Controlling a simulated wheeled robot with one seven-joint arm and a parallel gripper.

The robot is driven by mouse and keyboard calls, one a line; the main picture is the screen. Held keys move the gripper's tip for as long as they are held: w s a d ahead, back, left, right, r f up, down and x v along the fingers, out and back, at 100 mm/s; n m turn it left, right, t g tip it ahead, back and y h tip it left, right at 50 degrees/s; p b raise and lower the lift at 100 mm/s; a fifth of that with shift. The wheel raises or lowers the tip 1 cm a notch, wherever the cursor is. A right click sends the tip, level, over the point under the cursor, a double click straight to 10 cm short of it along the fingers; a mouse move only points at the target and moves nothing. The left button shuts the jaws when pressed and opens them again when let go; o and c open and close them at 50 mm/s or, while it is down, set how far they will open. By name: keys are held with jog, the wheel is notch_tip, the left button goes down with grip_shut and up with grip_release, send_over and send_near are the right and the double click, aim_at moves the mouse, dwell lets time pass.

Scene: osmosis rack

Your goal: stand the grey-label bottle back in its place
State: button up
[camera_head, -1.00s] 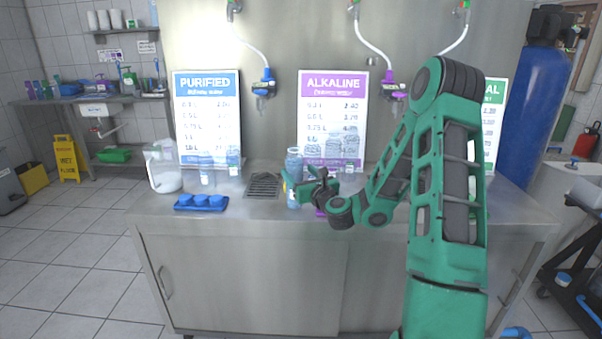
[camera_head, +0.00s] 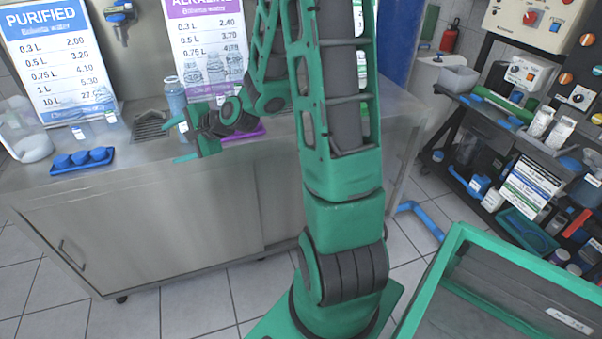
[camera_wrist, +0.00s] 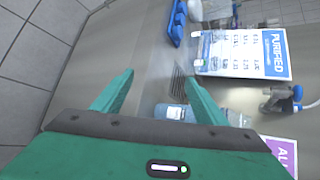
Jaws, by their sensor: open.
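A translucent blue bottle (camera_head: 175,96) stands upright on the steel counter (camera_head: 215,155), beside a dark drain grate (camera_head: 150,124). A pale patch shows low on it, but I cannot tell its label colour. My gripper (camera_head: 176,140) is open in front of the bottle, its fingers pointing left, partly hiding the bottle's lower part. In the wrist view the fingers of my gripper (camera_wrist: 158,78) are spread with nothing between the tips.
A blue tray with round caps (camera_head: 82,160) lies left on the counter, near a jug (camera_head: 28,135) and small bottles (camera_head: 78,132). Price signs (camera_head: 62,65) stand behind. A purple item (camera_head: 245,134) lies behind my arm. A loaded black rack (camera_head: 530,150) stands right.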

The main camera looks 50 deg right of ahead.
jog(key=s+d+r+n+g+h, duration=0.1)
jog(key=s+d+n+g, duration=0.1)
jog(key=s, duration=1.1)
jog(key=s+d+r+n+g+h, duration=0.1)
jog(key=s+d+n+g, duration=0.2)
jog(key=s, duration=0.9)
jog(key=s+d+r+n+g+h, duration=0.1)
jog(key=s+n+g, duration=0.5)
jog(key=s, duration=0.7)
jog(key=shift+s+d+r+n+h, duration=0.4)
jog(key=shift+d+r+n, duration=0.25)
jog(key=shift+d, duration=0.45)
jog(key=shift+w+f, duration=0.1)
jog(key=shift+w+f+g, duration=0.25)
jog(key=shift+w+g, duration=0.05)
jog(key=shift+w, duration=0.3)
